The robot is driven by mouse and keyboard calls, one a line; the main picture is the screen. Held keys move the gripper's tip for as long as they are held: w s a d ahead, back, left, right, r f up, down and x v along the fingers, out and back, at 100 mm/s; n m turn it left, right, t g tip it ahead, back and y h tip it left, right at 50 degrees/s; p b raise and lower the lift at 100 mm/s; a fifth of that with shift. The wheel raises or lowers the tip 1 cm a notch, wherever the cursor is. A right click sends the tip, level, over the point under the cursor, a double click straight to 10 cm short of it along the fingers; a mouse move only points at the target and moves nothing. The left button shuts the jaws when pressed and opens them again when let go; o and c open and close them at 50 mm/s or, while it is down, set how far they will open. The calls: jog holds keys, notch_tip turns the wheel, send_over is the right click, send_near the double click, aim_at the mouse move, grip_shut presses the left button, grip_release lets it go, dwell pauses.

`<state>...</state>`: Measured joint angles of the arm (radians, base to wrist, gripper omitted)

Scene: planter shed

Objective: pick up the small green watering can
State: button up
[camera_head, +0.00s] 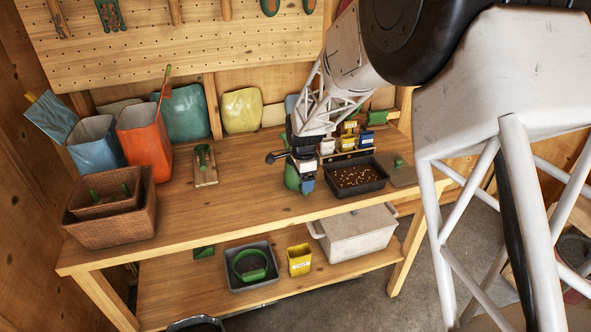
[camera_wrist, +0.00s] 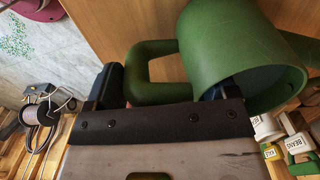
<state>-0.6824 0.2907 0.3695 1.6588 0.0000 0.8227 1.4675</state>
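The small green watering can (camera_head: 292,178) stands on the wooden bench, partly hidden behind my gripper (camera_head: 305,178). In the wrist view the can's round body (camera_wrist: 235,50) fills the upper right, with its opening toward the camera and its looped handle to the left. My gripper (camera_wrist: 167,90) is at the can, its two dark fingers wide apart. The lower part of the handle lies across the gap between them. One finger is left of the handle and the other is at the can's rim. I cannot tell whether either finger touches the can.
A dark tray of brown material (camera_head: 356,176) sits close right of the can, with small labelled pots (camera_head: 349,128) behind it. A trowel on a board (camera_head: 204,165) lies to the left. Brown planters (camera_head: 110,222) stand at the left end. The bench between is clear.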

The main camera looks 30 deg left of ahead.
jog(key=c, duration=0.6)
jog(key=shift+c, duration=0.2)
jog(key=shift+r, duration=0.4)
jog(key=shift+r, duration=1.3)
jog(key=shift+s+d+r, duration=0.1)
jog(key=shift+r, duration=0.05)
jog(key=s+d+r, duration=0.1)
jog(key=s+d, duration=0.8)
jog(key=s, duration=0.3)
jog(key=shift+d+r, duration=0.15)
jog(key=shift+d, duration=0.1)
jog(key=shift+s+d, duration=0.1)
jog(key=shift+s, duration=0.1)
jog(key=shift+d, duration=0.1)
dwell(0.8)
